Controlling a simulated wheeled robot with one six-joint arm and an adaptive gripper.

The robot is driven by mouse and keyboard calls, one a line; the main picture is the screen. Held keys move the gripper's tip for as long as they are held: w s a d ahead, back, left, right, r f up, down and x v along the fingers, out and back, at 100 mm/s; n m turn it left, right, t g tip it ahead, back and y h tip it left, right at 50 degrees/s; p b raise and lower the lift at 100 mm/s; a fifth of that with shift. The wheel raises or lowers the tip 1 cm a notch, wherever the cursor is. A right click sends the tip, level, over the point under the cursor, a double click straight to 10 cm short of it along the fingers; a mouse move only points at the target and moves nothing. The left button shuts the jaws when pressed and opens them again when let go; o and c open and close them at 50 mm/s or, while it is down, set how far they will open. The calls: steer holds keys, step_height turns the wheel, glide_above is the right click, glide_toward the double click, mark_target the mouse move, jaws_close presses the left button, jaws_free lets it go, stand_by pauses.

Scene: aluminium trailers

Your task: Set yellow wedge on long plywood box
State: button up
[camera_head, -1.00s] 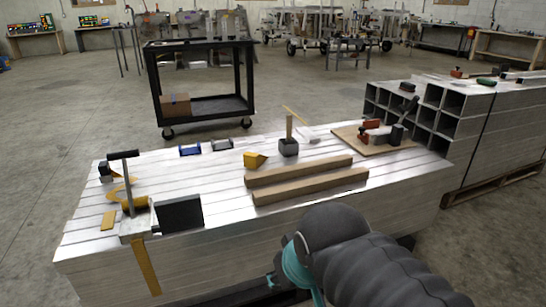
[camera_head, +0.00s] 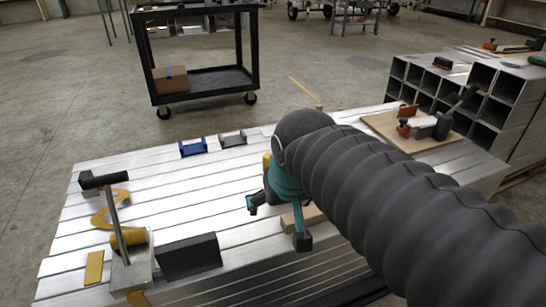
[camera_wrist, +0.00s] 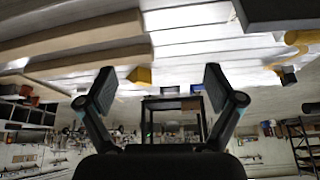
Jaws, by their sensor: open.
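The yellow wedge (camera_head: 267,160) is mostly hidden behind my arm in the head view. It shows as a small yellow block (camera_wrist: 140,75) in the wrist view, near the ends of two long tan wooden pieces. These look like plywood boxes, a nearer one (camera_wrist: 75,38) and another (camera_wrist: 85,66) beside it, lying parallel on the metal bench; I cannot tell which is the long plywood box. In the head view only a short part of a wooden piece (camera_head: 290,219) shows past my arm. My gripper (camera_head: 276,222) is open and empty above the bench, fingers spread wide.
The metal bench (camera_head: 150,185) carries a blue block (camera_head: 192,148), a grey block (camera_head: 232,139), a dark plate (camera_head: 188,257) and an upright metal rod (camera_head: 116,225). A board with a red-handled tool (camera_head: 404,128) lies at the right. A black cart (camera_head: 205,85) stands behind.

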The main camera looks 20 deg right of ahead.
steer(key=w+d+f+m+g+h, duration=0.1)
steer(key=w+d+m, duration=0.2)
steer(key=w, duration=0.7)
steer(key=w+d+f+m+h, duration=0.15)
steer(key=w+d, duration=0.25)
steer(key=w, duration=0.6)
steer(key=w+d+f+m+g, duration=0.1)
steer(key=w+d+m, duration=0.2)
steer(key=w, duration=0.7)
steer(key=x, duration=0.7)
steer(key=shift+w+d+f, duration=0.1)
steer(key=shift+f, duration=0.05)
steer(key=shift+a+x, duration=0.2)
steer(key=shift+x, duration=1.3)
steer(key=shift+a+x, duration=0.2)
steer(key=shift+x, duration=1.3)
steer(key=shift+c, duration=0.3)
steer(key=c, duration=1.5)
